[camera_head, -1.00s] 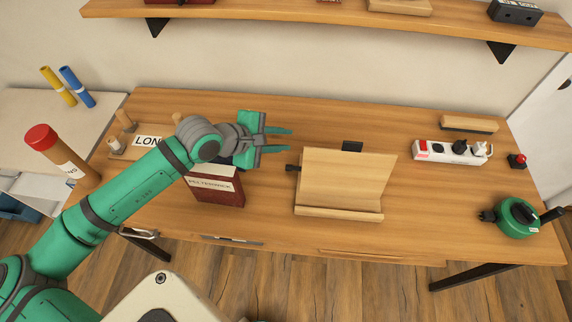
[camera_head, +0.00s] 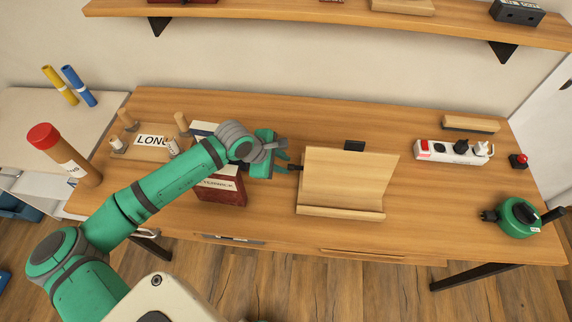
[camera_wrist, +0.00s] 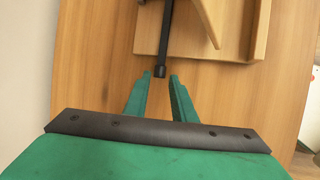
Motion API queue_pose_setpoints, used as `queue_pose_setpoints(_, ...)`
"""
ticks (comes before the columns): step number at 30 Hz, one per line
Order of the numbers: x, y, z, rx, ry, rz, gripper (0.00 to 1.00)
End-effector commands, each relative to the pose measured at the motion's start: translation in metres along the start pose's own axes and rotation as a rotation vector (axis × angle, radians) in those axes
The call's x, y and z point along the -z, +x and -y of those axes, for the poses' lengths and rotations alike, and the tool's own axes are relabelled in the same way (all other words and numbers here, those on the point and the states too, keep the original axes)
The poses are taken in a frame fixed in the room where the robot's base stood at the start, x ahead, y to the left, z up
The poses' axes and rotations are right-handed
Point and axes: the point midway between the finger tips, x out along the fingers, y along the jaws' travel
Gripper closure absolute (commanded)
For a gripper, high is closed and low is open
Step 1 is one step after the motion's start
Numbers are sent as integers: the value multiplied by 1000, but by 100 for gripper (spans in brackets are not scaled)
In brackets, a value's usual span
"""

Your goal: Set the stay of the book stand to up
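The wooden book stand (camera_head: 347,180) stands on the desk with its tilted board facing the front. In the wrist view the stand (camera_wrist: 257,35) is at the upper right. A dark rod with a black end (camera_wrist: 160,70), seemingly the stay's handle, sticks out from its side. My gripper (camera_head: 286,158) is at the stand's left side in the head view. In the wrist view its two green fingers (camera_wrist: 158,80) are apart, with the rod's end between or just beyond their tips. I see no contact. The stay behind the board is mostly hidden.
A dark red book box (camera_head: 222,192) stands below my wrist. A peg board (camera_head: 150,154) is at the left. A power strip (camera_head: 435,152) and a green reel (camera_head: 518,217) are at the right. A black piece (camera_head: 354,146) shows behind the stand. A shelf (camera_head: 330,20) hangs above.

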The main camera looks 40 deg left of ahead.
Motion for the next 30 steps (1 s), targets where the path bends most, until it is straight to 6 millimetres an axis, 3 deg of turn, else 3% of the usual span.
queue_pose_setpoints(6,1,22,0,-1,0,-1,76)
queue_pose_setpoints(17,1,27,0,-1,-1,-1,76)
queue_pose_setpoints(21,1,27,0,-1,-1,-1,100)
queue_pose_setpoints(30,-2,27,-1,9,-1,2,100)
